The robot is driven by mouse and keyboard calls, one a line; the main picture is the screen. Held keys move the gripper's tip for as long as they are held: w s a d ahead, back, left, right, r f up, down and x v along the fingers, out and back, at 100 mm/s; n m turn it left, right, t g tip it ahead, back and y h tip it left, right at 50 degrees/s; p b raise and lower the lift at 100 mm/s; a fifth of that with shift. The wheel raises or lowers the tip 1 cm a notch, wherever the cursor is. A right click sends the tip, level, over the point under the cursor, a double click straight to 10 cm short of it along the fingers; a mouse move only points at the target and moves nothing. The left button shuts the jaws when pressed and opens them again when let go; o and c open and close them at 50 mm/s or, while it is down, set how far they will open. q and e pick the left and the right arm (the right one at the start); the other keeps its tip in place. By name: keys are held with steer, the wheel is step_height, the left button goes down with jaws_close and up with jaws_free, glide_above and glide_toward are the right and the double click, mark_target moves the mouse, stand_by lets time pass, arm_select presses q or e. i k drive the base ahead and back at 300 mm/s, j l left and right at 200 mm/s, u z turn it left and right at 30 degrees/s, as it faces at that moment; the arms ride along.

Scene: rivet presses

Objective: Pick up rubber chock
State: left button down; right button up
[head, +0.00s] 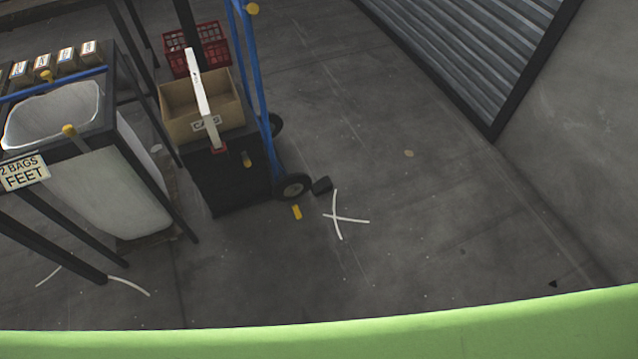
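A small black block that looks like the rubber chock (322,186) lies on the concrete floor. It is close against the right side of the black wheel (293,187) of a blue-framed hand truck; whether it touches the tyre I cannot tell. A white X mark (338,217) is on the floor just below and right of the chock. Neither of my grippers shows in the head view.
A small yellow piece (297,212) lies on the floor below the wheel. The hand truck (265,95) carries a dark box and a cardboard carton (178,123). A red crate (211,32) is behind. A framed bag stand (133,150) stands left. Floor to the right is mostly clear.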

mark_target(324, 185)
steer(key=i+l+u, duration=0.2)
steer(key=u, duration=0.25)
steer(key=i+l+u, duration=0.2)
steer(key=u, duration=0.25)
steer(key=k+l, duration=0.05)
steer(key=l, duration=0.05)
